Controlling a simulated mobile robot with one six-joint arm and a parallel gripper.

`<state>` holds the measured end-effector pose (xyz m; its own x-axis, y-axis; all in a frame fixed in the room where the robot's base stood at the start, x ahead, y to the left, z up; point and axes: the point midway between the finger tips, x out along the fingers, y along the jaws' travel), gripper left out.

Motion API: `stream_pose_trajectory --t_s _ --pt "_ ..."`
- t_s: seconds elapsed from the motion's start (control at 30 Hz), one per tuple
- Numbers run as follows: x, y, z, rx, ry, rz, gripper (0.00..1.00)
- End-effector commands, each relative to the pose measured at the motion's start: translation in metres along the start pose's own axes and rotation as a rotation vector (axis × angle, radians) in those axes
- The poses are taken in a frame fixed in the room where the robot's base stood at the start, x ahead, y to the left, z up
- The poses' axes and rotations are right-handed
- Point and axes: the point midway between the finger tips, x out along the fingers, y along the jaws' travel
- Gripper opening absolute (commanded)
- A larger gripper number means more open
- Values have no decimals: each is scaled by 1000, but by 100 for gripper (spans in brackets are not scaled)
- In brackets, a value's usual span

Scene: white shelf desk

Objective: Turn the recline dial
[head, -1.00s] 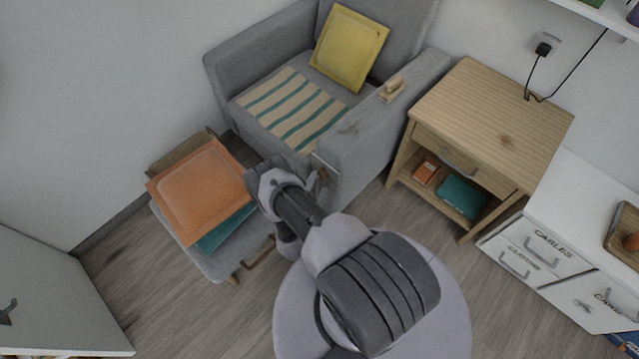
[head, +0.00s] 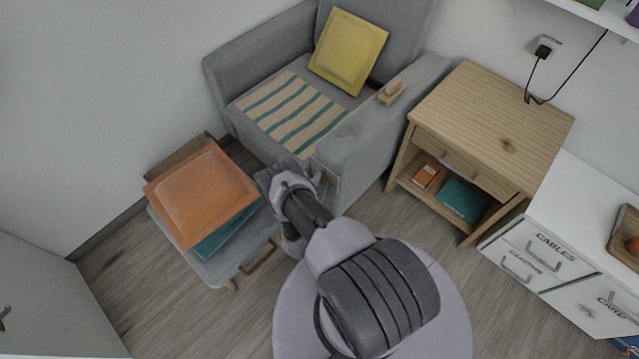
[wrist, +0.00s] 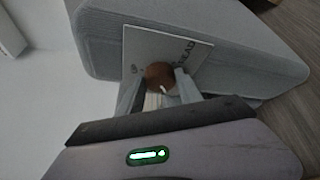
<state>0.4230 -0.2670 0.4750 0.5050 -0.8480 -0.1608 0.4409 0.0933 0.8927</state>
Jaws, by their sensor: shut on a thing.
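The recline dial is a round brown knob (wrist: 160,74) on a pale plate (wrist: 141,50) with dark lettering, fixed to the grey armchair (wrist: 220,45). My gripper (wrist: 163,86) is shut on the dial in the wrist view, with one finger on each side of it. The lower part of the dial is partly hidden by the fingers. In the head view the armchair (head: 365,140) stands at the top middle, and my wrist is beside the front of its right armrest. The lettering is only partly readable, and any dial mark is too small to tell.
A grey footstool (head: 222,270) bearing an orange cushion (head: 200,193) and a teal item stands close left of my wrist. A wooden side table (head: 490,115) is right of the armchair, and white drawers (head: 535,255) are further right. Wood floor (head: 170,300) is clear at lower left.

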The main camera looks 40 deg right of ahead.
Motion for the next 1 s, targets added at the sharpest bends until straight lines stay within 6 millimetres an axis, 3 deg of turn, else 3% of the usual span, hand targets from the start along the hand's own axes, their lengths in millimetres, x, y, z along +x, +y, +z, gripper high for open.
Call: stream_pose_trajectory --t_s 0.13,0.4,0.43,0.53,0.87,1.0 --pt "0 -2 -1 119 -7 64 1" --pt "0 -2 -1 137 -7 73 1" --pt "0 -2 -1 137 -7 73 46" --pt "0 -2 -1 136 -7 72 63" --pt "-3 -2 -1 135 -7 71 63" --pt "-24 -3 -2 131 -3 71 63"
